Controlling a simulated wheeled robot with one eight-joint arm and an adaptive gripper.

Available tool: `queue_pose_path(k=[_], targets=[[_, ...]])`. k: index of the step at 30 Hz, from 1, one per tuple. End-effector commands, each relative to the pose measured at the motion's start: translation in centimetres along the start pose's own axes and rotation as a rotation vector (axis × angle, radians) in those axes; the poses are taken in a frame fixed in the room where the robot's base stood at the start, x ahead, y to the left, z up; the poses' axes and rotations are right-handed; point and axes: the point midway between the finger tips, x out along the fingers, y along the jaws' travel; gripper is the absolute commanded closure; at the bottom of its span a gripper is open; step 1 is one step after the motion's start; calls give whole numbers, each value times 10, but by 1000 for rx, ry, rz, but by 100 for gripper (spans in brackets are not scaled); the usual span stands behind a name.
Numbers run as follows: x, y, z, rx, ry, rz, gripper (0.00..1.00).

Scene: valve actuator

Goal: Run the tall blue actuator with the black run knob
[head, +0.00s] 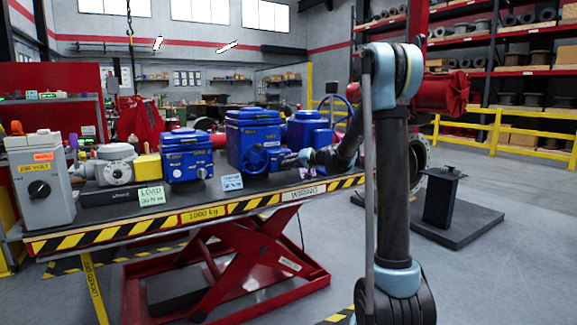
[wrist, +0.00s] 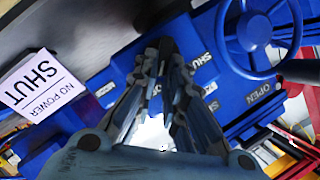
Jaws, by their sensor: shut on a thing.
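The tall blue actuator (head: 247,133) with a handwheel stands on the lift table, and another blue actuator (head: 304,128) stands to its right. My gripper (head: 286,161) reaches in from the right, low in front of these two. In the wrist view, my gripper (wrist: 165,52) has its fingers drawn together at the tips, against a blue housing (wrist: 225,75) with SHUT and OPEN labels and a blue handwheel (wrist: 254,31). The gripper is shut on a small part there. The black run knob is hidden by the fingertips.
A SHUT / NO POWER card (wrist: 42,85) stands at the left in the wrist view. A shorter blue actuator (head: 186,158), a green-tinted LOAD card (head: 151,195) and a grey box (head: 40,180) with a black knob stand along the table (head: 204,213). Floor to the right is partly open.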

Motion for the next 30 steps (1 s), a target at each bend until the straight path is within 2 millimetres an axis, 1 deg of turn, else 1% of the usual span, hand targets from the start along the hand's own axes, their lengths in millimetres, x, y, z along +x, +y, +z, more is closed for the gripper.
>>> queue_pose_path(k=[13, 14, 15, 16, 17, 26, 30], targets=[[-1, 2, 0, 11, 1, -2, 100], [-1, 2, 0, 11, 1, -2, 87], [-1, 2, 0, 11, 1, -2, 78], [-1, 2, 0, 11, 1, -2, 71], [-1, 2, 0, 11, 1, -2, 69], [-1, 1, 0, 11, 0, -3, 69], [-8, 1, 0, 11, 1, -3, 69]])
